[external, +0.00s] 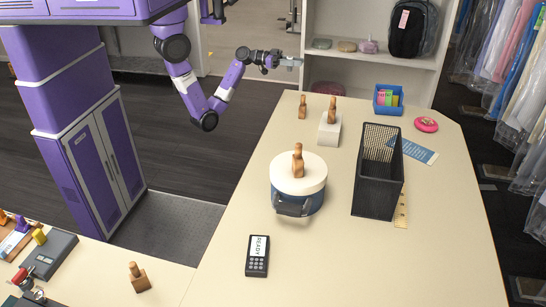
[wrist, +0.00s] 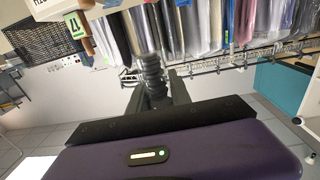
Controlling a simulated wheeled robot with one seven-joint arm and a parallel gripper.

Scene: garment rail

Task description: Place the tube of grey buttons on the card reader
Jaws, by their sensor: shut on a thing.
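The card reader (external: 257,256), a dark handheld device with a lit "READY" screen and keys, lies on the near part of the cream counter, its top bare. My gripper (external: 290,62) is raised beyond the counter's far left corner, in front of the shelf, far from the card reader. In the wrist view my gripper (wrist: 157,92) is shut on a dark grey ribbed column, which looks like the tube of grey buttons (wrist: 152,72). The tube is too small to make out clearly in the external view.
On the counter (external: 330,270) stand a white-lidded blue tub (external: 298,178), a black mesh basket (external: 377,175), a white block (external: 329,128), a blue box (external: 388,98) and several wooden pieces. The surface around the card reader is clear. Bagged garments hang at right.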

